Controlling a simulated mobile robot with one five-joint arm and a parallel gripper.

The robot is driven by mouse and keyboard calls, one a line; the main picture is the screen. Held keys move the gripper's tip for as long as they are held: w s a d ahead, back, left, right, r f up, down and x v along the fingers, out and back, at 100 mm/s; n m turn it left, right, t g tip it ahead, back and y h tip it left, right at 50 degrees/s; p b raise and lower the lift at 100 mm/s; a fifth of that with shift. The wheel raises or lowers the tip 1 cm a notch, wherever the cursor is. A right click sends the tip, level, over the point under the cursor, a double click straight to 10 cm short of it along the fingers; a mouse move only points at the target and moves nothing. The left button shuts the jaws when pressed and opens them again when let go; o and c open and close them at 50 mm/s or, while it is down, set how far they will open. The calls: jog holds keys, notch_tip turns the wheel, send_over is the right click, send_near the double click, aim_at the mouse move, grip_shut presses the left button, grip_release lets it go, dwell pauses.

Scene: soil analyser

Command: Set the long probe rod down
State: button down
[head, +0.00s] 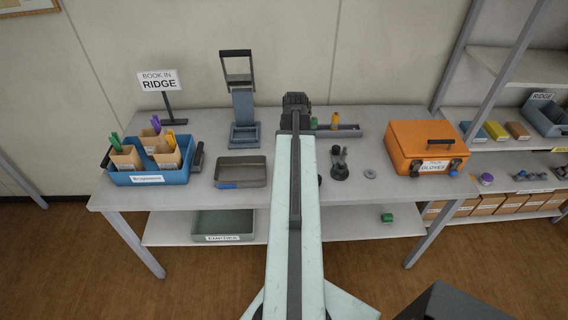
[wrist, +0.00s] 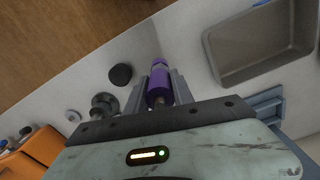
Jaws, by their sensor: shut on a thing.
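My gripper (wrist: 158,90) is shut on a purple probe rod (wrist: 159,82), seen nearly end-on between the two fingers in the wrist view. Its length cannot be judged from there. In the head view my gripper (head: 296,100) is over the back middle of the bench, and the rod is hidden by my arm. A grey rack (head: 350,131) stands at the back of the bench just right of my gripper. A green-topped piece (head: 313,123) and an orange-topped piece (head: 335,121) stand upright at it. Its left end is hidden behind my arm.
A grey metal tray (head: 240,172) lies left of my arm, before a blue-grey press (head: 243,108). A blue bin (head: 150,178) with pots stands far left. A dark stand (head: 340,168), a washer (head: 370,174) and an orange case (head: 425,148) are on the right. A black knob (wrist: 120,75) is near the rod.

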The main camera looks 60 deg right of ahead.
jog(key=shift+w+d, duration=0.1)
jog(key=shift+w, duration=0.05)
jog(key=f+b, duration=0.4)
jog(key=shift+w+d, duration=0.2)
jog(key=shift+w, duration=0.15)
jog(key=shift+w+a+r, duration=0.15)
jog(key=shift+w+r, duration=0.05)
jog(key=shift+f, duration=0.1)
jog(key=c, duration=1.1)
grip_release()
notch_tip(320, 180, up, 12)
jog(key=p, duration=1.2)
jog(key=shift+r+p, duration=0.25)
jog(key=shift+p, duration=0.05)
jog(key=shift+f, duration=0.1)
